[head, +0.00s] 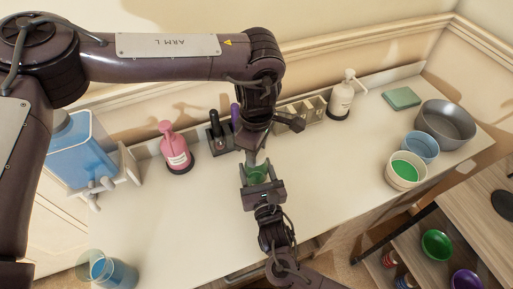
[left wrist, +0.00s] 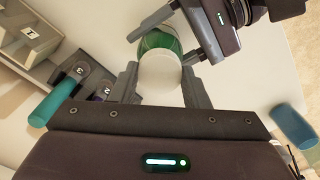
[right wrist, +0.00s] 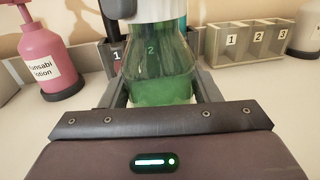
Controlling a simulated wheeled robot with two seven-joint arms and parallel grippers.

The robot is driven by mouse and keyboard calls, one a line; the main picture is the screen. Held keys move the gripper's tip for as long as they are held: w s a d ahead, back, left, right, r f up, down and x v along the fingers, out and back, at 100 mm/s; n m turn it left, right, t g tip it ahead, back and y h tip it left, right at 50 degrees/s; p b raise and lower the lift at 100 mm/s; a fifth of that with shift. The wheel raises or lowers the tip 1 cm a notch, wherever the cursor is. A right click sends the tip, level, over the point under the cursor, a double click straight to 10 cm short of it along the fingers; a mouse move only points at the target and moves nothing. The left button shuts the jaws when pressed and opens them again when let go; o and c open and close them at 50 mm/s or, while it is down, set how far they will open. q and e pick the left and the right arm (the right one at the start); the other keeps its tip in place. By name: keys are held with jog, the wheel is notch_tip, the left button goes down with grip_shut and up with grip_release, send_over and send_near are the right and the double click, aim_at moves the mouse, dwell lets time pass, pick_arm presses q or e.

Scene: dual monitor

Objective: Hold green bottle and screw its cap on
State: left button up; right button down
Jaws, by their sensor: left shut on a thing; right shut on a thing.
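The green bottle (head: 257,174) is upright over the counter's middle, clear with green contents in the right wrist view (right wrist: 160,75). My right gripper (head: 262,187) is shut on its body from the front; its fingers flank the bottle in the right wrist view. My left gripper (head: 254,157) comes down from above and is shut on the white cap (left wrist: 160,72), directly over the bottle's top. In the left wrist view the green bottle (left wrist: 158,42) shows just beyond the cap. Whether cap and neck touch or are threaded cannot be told.
Behind stand a pink lotion pump bottle (head: 175,148), a dark holder (head: 219,140), a numbered compartment box (head: 303,111) and a white pump bottle (head: 341,97). Bowls (head: 446,123) are at right. A blue-filled beaker (head: 107,270) is at front left. The counter's left middle is clear.

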pick_arm(q)
jog(key=m, duration=0.4)
jog(key=shift+m, duration=0.4)
jog(key=m, duration=0.4)
jog(key=o, duration=1)
jog(key=shift+r, duration=2.25)
jog(key=shift+c, duration=0.4)
